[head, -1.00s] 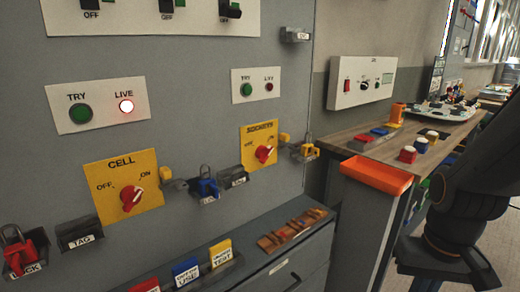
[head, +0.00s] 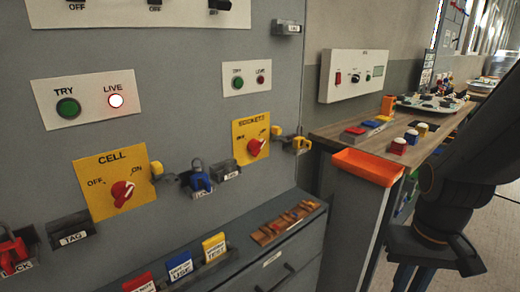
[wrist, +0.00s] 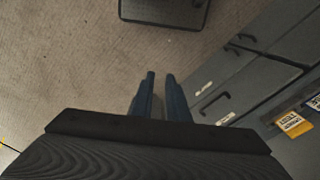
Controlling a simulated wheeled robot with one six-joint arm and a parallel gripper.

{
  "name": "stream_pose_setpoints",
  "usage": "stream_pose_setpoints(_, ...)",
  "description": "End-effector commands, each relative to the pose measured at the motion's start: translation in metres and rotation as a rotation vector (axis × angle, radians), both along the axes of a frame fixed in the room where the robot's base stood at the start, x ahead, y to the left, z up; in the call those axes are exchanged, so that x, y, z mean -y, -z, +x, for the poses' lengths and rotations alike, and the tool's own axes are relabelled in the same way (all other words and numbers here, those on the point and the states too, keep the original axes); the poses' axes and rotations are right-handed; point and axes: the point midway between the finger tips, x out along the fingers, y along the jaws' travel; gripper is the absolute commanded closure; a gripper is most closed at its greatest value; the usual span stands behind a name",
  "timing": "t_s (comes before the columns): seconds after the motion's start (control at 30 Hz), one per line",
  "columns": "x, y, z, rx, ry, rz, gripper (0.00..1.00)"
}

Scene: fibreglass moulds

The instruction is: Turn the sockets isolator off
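The sockets isolator is a yellow plate (head: 240,152) labelled SOCKETS with a red rotary knob (head: 256,147), on the grey panel in the head view. The knob's handle slants up to the right; its small lettering is hard to read. Above it, a white plate (head: 232,83) has a green TRY button and a dark red LIVE lamp. My gripper (wrist: 160,74) shows in the wrist view with a gap between its fingers, empty, above the floor and away from the panel. The isolator is not in the wrist view.
A similar CELL isolator (head: 122,194) is at left, below a lit LIVE lamp (head: 115,101). A blue padlock (head: 200,179) and yellow clips flank the sockets plate. A drawer cabinet (head: 285,262) juts out below. An orange tray (head: 367,167) sticks out from the workbench at right.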

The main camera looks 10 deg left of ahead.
Motion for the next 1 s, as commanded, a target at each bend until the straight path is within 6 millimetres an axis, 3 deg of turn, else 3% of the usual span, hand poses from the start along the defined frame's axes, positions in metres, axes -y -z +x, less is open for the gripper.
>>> stream_pose_setpoints(0.13, 0.002, -0.003, 0.041, 0.097, 0.003, -0.02, 0.69)
stream_pose_setpoints(0.27, -0.005, -0.008, 0.116, 0.287, 0.007, -0.021, 0.69)
stream_pose_setpoints(0.4, -0.033, -0.019, 0.203, 0.519, -0.003, 0.043, 0.69)
stream_pose_setpoints(0.6, -0.104, -0.041, 0.294, 0.801, -0.036, 0.264, 0.69)
stream_pose_setpoints(0.7, -0.148, -0.054, 0.322, 0.908, -0.058, 0.426, 0.69)
stream_pose_setpoints(0.8, -0.193, -0.067, 0.335, 0.982, -0.081, 0.614, 0.69)
stream_pose_setpoints(1.0, -0.262, -0.089, 0.328, 1.032, -0.113, 0.979, 0.69)
